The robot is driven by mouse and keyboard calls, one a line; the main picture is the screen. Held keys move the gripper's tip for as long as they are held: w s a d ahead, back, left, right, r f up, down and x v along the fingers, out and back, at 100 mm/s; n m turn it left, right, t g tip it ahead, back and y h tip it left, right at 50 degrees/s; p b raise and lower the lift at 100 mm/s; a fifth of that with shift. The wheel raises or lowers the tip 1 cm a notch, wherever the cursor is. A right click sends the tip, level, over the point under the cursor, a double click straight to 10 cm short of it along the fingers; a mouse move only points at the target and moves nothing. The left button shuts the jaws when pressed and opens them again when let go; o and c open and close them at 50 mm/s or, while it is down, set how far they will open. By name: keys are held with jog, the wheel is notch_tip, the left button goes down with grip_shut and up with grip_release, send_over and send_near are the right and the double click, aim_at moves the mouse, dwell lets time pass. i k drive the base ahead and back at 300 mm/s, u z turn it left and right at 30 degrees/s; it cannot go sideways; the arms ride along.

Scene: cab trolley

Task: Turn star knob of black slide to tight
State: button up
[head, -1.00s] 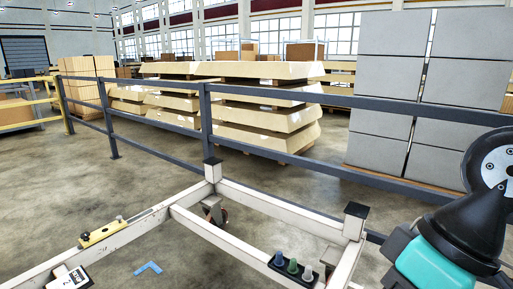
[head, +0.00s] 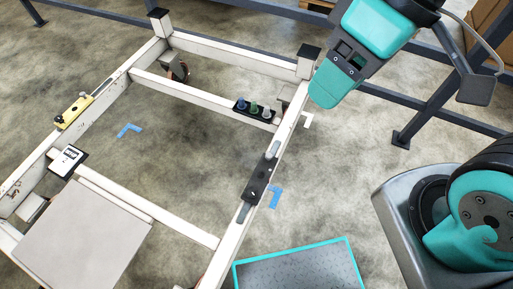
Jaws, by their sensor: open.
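The black slide (head: 257,187) lies along the right rail of the pale trolley frame in the head view. A grey cylindrical part (head: 272,150) stands at its far end. Small dark and light details show on its top, but I cannot make out the star knob's shape or setting. My gripper (head: 326,92) appears at the end of the teal and dark arm, above and right of the slide and clearly apart from it. I see no object held in it. Its fingers are not clearly visible from this angle.
The trolley frame (head: 215,85) carries a block with coloured pegs (head: 254,110), a yellow slide (head: 74,111), a white meter (head: 67,159) and a grey panel (head: 82,236). A teal-edged mat (head: 300,272) lies in front. A dark railing (head: 440,115) stands behind.

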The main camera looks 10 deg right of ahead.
aim_at(251, 191)
jog(key=z, duration=0.65)
jog(key=k, duration=1.15)
jog(key=u, duration=1.4)
jog(key=i, duration=0.5)
